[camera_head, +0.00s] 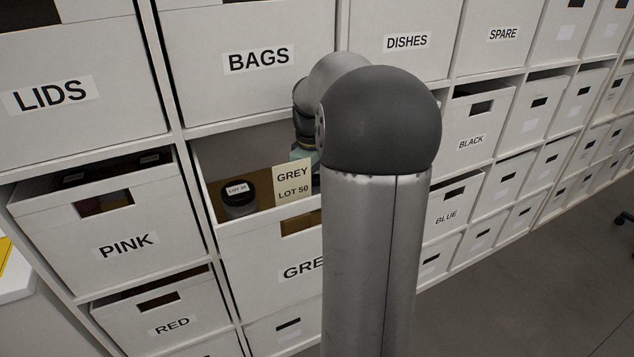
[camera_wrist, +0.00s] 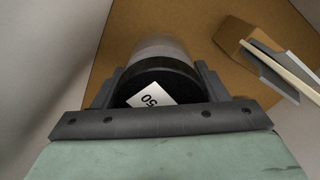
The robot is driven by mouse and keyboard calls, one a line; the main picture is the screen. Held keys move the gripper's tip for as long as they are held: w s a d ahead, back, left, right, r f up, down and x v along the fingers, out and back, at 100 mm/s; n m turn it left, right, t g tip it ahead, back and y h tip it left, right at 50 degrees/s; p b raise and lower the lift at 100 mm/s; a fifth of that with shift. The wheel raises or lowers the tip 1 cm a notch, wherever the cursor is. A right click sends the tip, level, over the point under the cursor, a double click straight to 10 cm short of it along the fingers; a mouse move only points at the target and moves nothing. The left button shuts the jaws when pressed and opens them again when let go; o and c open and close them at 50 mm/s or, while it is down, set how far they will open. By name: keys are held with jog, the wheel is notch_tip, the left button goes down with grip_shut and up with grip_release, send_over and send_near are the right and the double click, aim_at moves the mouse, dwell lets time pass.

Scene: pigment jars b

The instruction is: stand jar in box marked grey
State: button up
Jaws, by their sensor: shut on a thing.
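The box marked GREY (camera_head: 268,262) is pulled out of the shelf, with a brown inside. My gripper (camera_wrist: 157,82) points down into a brown-floored space and is shut on a jar (camera_wrist: 160,52) with a black lid and a white label reading 50. I cannot tell whether the jar's base touches the floor. In the head view only a teal part of my gripper shows at the box's back right; my arm hides the held jar. Another black-lidded jar (camera_head: 238,200) with a lot label, number unclear, stands in the box at left.
The PINK box (camera_head: 125,240) is at left; the BAGS box (camera_head: 255,70) is above.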

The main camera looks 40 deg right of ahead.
jog(key=shift+w+d+f, duration=0.2)
jog(key=shift+d+f, duration=0.05)
jog(key=shift+d, duration=0.25)
jog(key=shift+w+d+f, duration=0.15)
jog(key=shift+d+f, duration=0.1)
jog(key=shift+d, duration=0.2)
jog(key=shift+f, duration=0.2)
jog(key=o, duration=1.1)
jog(key=shift+c, duration=0.2)
notch_tip(320, 180, up, 12)
jog(key=shift+r+p, duration=0.15)
jog(key=shift+p, duration=0.45)
